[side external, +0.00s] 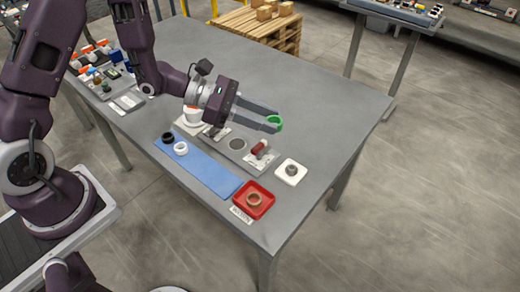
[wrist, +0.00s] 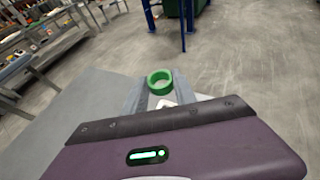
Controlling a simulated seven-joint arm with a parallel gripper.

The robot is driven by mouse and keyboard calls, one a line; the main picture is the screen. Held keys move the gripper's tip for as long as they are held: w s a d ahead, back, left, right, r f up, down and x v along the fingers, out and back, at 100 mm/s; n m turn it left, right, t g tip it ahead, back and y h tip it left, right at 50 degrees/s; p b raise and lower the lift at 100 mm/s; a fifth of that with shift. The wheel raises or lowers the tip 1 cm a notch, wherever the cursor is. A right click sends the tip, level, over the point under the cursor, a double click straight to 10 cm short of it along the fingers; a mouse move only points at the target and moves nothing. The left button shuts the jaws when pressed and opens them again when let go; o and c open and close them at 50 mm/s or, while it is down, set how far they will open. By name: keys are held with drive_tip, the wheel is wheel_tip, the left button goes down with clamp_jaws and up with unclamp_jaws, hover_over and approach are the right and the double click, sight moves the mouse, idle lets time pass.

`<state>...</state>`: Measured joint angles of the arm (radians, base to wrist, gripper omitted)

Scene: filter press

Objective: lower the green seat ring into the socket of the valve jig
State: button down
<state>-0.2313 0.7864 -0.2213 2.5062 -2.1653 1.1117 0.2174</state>
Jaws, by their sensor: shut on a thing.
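The green seat ring (side external: 274,127) is held between the fingertips of my gripper (side external: 273,121). It also shows at the fingertips in the wrist view (wrist: 160,91). My gripper is shut on it, with its fingers stretched out to the right above the table. The valve jig (side external: 222,139) is a grey plate on the table with a dark round socket (side external: 237,144) and a red handle (side external: 259,147) to the right of it. In the side view the ring appears above and to the right of the socket, apart from it. The wrist view does not show the socket.
A blue mat (side external: 205,172) carries a black ring (side external: 168,138) and a white ring (side external: 181,148). A white pad (side external: 301,175) bears a grey ring (side external: 291,169). The table's right side is clear.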

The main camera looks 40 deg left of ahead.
sight(233, 146)
drive_tip(key=w+a+f+n+t+y, duration=0.2)
drive_tip(key=a+f+n+t+y, duration=0.4)
drive_tip(key=a, duration=0.8)
drive_tip(key=shift+g, duration=0.4)
drive_tip(key=shift+d+f, duration=0.1)
drive_tip(key=shift+f, duration=5.7)
drive_tip(key=shift+w+f, duration=0.1)
drive_tip(key=shift+f, duration=0.05)
drive_tip(key=shift+f, duration=0.45)
drive_tip(key=c, duration=0.9)
unclamp_jaws()
drive_tip(key=shift+f, duration=0.1)
drive_tip(key=shift+r, duration=3.9)
drive_tip(key=shift+h, duration=0.3)
